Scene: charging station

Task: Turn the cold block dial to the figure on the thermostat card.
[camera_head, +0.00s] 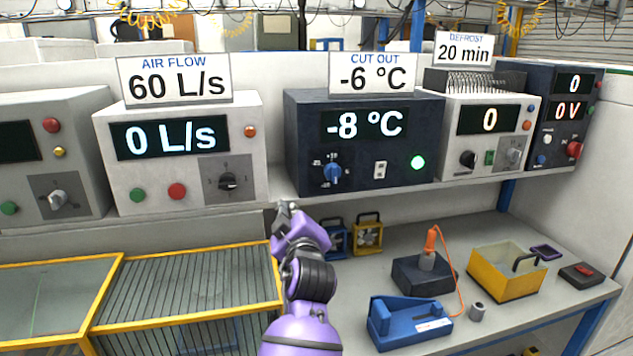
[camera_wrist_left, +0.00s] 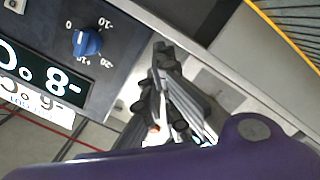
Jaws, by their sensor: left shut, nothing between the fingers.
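The dark blue cold block unit (camera_head: 300,140) stands on the shelf. Its display (camera_head: 364,124) reads -8 °C. The card on top (camera_head: 373,73) reads CUT OUT -6 °C. Its blue dial (camera_head: 333,173) is at the lower left of the front, with a printed scale around it. My left gripper (camera_head: 286,208) is below and left of the dial, apart from it, near the shelf edge. In the left wrist view the dial (camera_wrist_left: 87,42) is left of the gripper (camera_wrist_left: 162,58), whose fingers are shut and empty. My right gripper is not in view.
An AIR FLOW unit (camera_head: 105,135) reading 0 L/s stands to the left; a white DEFROST unit (camera_head: 453,150) stands to the right. The shelf edge (camera_head: 400,190) runs below them. The lower bench holds a blue tool (camera_head: 405,320) and yellow bin (camera_head: 495,285).

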